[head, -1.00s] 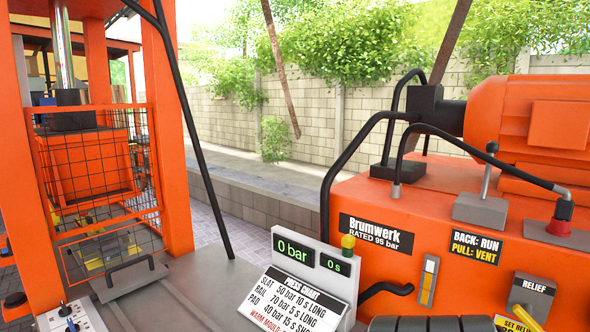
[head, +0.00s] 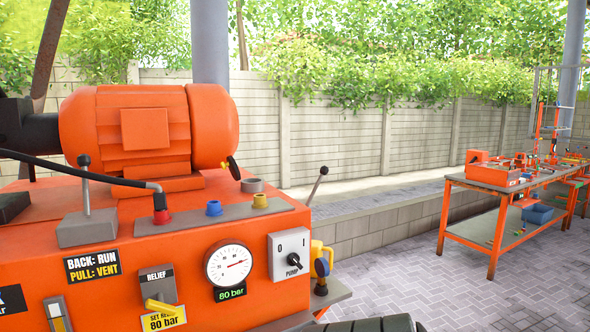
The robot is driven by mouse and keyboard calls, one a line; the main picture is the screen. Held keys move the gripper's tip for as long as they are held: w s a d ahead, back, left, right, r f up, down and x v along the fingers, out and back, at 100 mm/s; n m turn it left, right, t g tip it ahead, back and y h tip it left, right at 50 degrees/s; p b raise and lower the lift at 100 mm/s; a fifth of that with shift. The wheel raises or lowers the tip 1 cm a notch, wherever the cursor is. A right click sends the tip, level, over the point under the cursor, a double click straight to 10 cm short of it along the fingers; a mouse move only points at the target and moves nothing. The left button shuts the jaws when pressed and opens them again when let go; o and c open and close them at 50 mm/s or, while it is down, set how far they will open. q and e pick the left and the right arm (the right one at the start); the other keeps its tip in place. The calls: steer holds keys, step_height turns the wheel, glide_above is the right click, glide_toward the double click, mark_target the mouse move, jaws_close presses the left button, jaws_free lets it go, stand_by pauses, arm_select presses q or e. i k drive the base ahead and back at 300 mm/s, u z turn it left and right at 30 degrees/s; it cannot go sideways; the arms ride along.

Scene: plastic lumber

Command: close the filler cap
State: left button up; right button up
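On top of the orange power unit (head: 120,268) in the head view is a short grey filler neck (head: 252,185), like an open ring, at the back right. A dark round disc with a small yellow part, which looks like the filler cap (head: 233,168), stands tilted up on edge just left of the neck. It does not cover the neck. Whether a hinge joins them is too small to tell.
The orange motor (head: 150,130) stands left of the neck. Blue (head: 214,208) and yellow (head: 260,200) fittings lie in front, above the gauge (head: 229,264). A lever (head: 317,187) rises at the right. An orange workbench (head: 510,185) stands far right, with open paving between.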

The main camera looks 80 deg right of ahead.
mark_target(234, 167)
steer(key=z, duration=2.15)
steer(key=i, duration=0.95)
